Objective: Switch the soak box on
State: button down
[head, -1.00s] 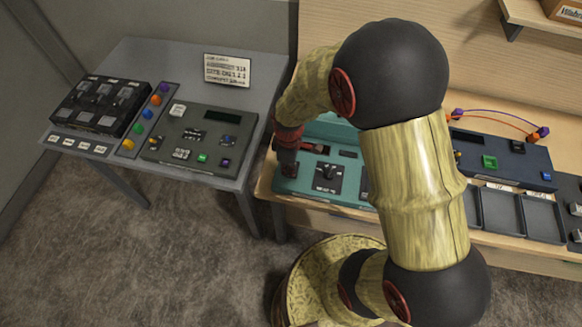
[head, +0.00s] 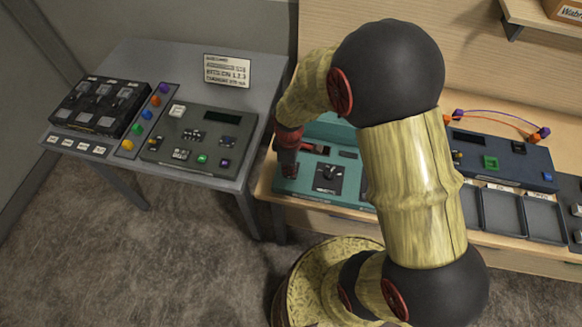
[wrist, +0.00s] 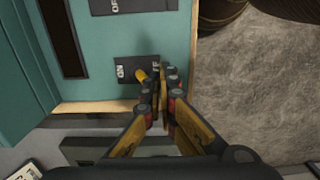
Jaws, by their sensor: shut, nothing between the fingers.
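The teal box (head: 300,184), which I take to be the soak box, stands at the left end of the wooden bench. It also shows in the wrist view (wrist: 95,70). A dark switch plate (wrist: 126,65) with the word ON bears a small yellow lever (wrist: 141,75), whose tip points toward the ON lettering. My gripper (wrist: 165,70) is shut and empty, its fingertips over the plate, just right of the lever. I cannot tell if they touch it. The fingers hide the plate's right part. In the head view my gripper (head: 287,168) is at the box's left end.
A black dial plate (head: 328,178) sits on the box's top. A grey table (head: 215,180) with a dark console (head: 190,140) stands left, across a narrow gap. A blue console (head: 500,160) with cables is on the bench to the right. My arm hides the bench's middle.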

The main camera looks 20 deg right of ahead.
jog(key=shift+w+d, duration=0.45)
jog(key=shift+w, duration=0.05)
jog(key=shift+w+f, duration=0.1)
jog(key=shift+w, duration=0.05)
jog(key=shift+r, duration=0.2)
notch_tip(320, 180, up, 7)
jog(key=p, duration=0.4)
jog(key=shift+s+a+p, duration=0.2)
jog(key=shift+s+p, duration=0.15)
jog(key=shift+p, duration=0.05)
jog(key=shift+f, duration=0.1)
dwell(0.4)
